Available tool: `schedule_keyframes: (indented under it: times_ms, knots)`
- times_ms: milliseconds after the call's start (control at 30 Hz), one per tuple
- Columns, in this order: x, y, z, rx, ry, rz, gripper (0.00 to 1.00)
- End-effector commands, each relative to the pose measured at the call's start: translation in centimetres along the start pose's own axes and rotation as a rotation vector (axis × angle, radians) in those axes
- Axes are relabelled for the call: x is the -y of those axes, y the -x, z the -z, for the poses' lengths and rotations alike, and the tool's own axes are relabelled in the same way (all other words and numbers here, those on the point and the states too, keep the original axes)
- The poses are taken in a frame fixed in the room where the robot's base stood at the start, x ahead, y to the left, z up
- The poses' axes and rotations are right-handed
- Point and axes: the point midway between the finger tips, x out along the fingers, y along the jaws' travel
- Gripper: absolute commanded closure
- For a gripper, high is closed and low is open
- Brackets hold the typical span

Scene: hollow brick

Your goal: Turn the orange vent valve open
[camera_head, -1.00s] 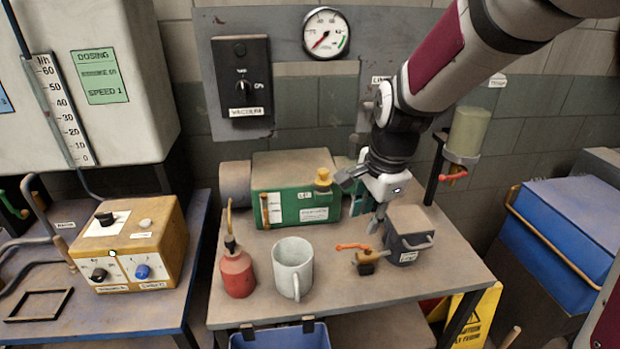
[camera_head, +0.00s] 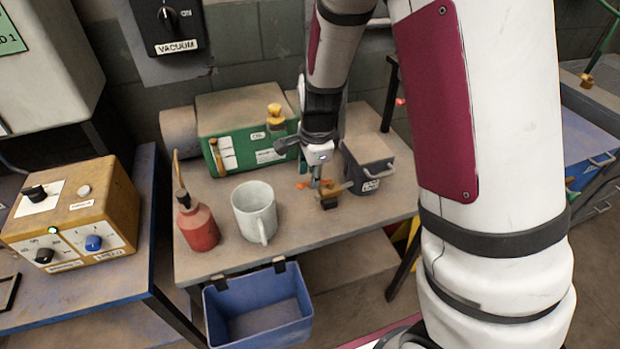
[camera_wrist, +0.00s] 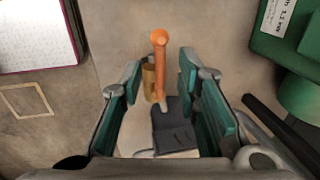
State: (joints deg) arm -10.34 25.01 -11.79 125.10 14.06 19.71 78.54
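The vent valve (camera_head: 329,200) has a brass body and an orange lever. It stands on the bench's front right part, between the grey mug and the dark grey box. In the wrist view the orange lever (camera_wrist: 160,62) runs up the picture beside the brass body (camera_wrist: 149,80), between my two green-padded fingers. My gripper (camera_head: 316,181) points down at the valve and partly hides the lever in the head view. It also shows in the wrist view (camera_wrist: 160,78), with its fingers apart and gaps on both sides of the lever. I cannot tell whether a finger touches it.
A grey mug (camera_head: 253,209) and a red oil bottle (camera_head: 198,226) stand left of the valve. A dark grey box (camera_head: 369,165) with a handle is close on the right. A green pump unit (camera_head: 236,119) stands behind. A blue bin (camera_head: 258,309) hangs at the front edge.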

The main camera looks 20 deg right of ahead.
Motion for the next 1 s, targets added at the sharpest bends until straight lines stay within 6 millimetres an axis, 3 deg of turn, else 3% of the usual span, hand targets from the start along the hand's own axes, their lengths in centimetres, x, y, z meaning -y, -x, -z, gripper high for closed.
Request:
schedule_keyframes:
  times_ms: [200,567,700,1000]
  knots:
    - [0.0,-2.2,0.0,0.000,-0.001,-0.001,0.70]
    - [0.0,-2.5,0.0,0.000,0.001,0.001,0.70]
    - [0.0,-2.5,0.0,0.000,0.000,0.001,1.00]
    - [0.0,-2.5,0.0,0.001,0.006,0.001,1.00]
